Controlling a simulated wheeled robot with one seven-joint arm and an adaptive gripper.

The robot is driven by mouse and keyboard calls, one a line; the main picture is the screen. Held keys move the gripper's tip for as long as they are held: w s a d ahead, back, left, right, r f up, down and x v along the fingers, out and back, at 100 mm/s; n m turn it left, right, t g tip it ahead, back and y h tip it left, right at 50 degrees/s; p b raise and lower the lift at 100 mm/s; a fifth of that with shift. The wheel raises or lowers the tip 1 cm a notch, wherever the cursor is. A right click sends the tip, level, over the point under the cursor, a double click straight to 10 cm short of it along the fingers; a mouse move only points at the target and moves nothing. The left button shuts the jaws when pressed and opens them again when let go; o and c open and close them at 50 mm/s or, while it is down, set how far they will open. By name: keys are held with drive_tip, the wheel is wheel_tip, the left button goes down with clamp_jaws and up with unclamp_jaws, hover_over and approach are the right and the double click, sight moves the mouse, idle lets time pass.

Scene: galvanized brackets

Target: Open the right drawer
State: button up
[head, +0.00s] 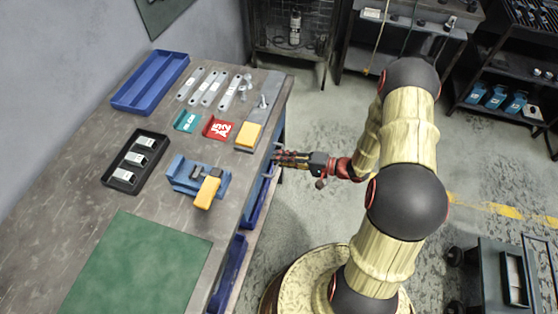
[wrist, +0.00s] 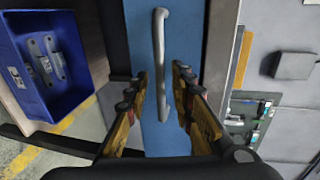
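The right drawer's blue front (wrist: 165,138) fills the middle of the wrist view, with a grey bar handle (wrist: 159,50) on it. In the head view, only a little blue of the drawer (head: 280,128) shows under the workbench edge. My gripper (head: 277,158) is beside that edge, pointing at the bench. In the wrist view, my gripper (wrist: 161,76) is open, with one finger on each side of the handle. Gaps show between the handle and both fingers. The drawer appears shut.
The workbench (head: 110,190) carries a yellow-handled blue fixture (head: 185,178), a yellow block (head: 249,136), a red tray (head: 217,128) and a black tray (head: 134,160). A blue bin (wrist: 70,105) holding metal brackets lies near the drawer. Floor is clear behind my gripper.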

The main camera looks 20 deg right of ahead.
drive_tip(key=shift+w+a, duration=0.2)
drive_tip(key=shift+a, duration=0.1)
drive_tip(key=shift+c, duration=0.3)
clamp_jaws()
drive_tip(key=shift+f, duration=0.1)
idle(0.4)
